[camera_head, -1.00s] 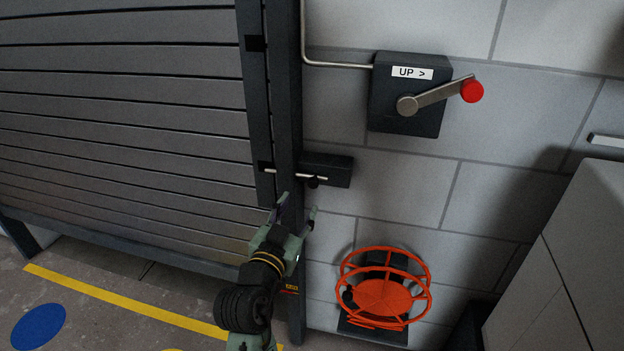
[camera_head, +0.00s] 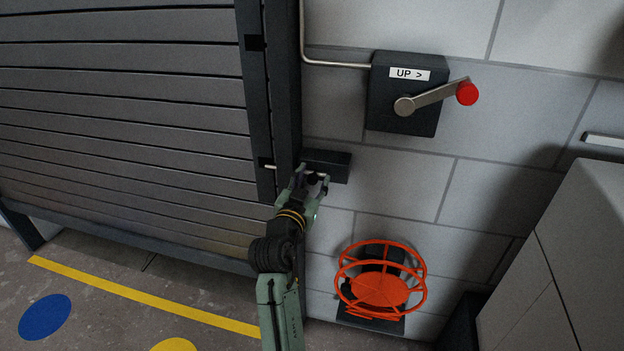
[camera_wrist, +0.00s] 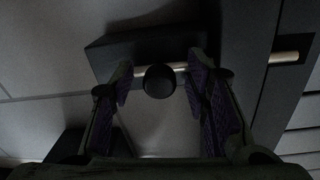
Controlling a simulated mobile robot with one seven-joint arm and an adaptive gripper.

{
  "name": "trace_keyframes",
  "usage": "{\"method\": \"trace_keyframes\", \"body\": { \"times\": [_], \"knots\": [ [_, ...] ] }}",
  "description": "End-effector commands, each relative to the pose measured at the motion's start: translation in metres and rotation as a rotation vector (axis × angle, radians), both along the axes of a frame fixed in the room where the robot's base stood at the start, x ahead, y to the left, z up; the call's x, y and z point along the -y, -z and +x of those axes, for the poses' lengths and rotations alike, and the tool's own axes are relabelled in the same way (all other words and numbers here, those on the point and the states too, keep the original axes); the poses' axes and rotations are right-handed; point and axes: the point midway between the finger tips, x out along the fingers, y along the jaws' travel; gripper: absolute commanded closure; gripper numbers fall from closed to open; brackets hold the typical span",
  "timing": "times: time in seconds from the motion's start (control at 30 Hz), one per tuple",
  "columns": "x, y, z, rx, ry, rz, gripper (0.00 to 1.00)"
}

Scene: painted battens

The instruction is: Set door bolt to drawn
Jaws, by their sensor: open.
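The door bolt is a thin metal rod (camera_wrist: 284,57) with a round black knob (camera_wrist: 159,81), on a dark block (camera_head: 331,165) beside the shutter's frame. In the head view the rod's end (camera_head: 269,167) shows left of the upright, reaching the shutter's edge. In the wrist view the rod runs from the block across the upright. My gripper (camera_head: 312,180) is at the block, partly hiding the bolt. In the wrist view my open gripper (camera_wrist: 163,85) has one finger on each side of the knob, with gaps between them.
A grey slatted roller shutter (camera_head: 120,110) fills the left. Above right is a crank box (camera_head: 390,115) with a red-knobbed handle (camera_head: 466,93), labelled "UP >". An orange reel (camera_head: 380,285) is on the wall below. A pale cabinet (camera_head: 560,260) stands at right.

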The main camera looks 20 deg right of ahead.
Motion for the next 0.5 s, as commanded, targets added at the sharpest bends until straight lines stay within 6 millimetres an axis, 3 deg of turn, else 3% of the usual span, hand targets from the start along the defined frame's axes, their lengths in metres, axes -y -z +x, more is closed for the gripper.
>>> {"method": "trace_keyframes", "body": {
  "times": [0.5],
  "knots": [
    [-0.0004,-0.0001,-0.0003,0.000,0.000,0.000,0.89]
  ]
}}
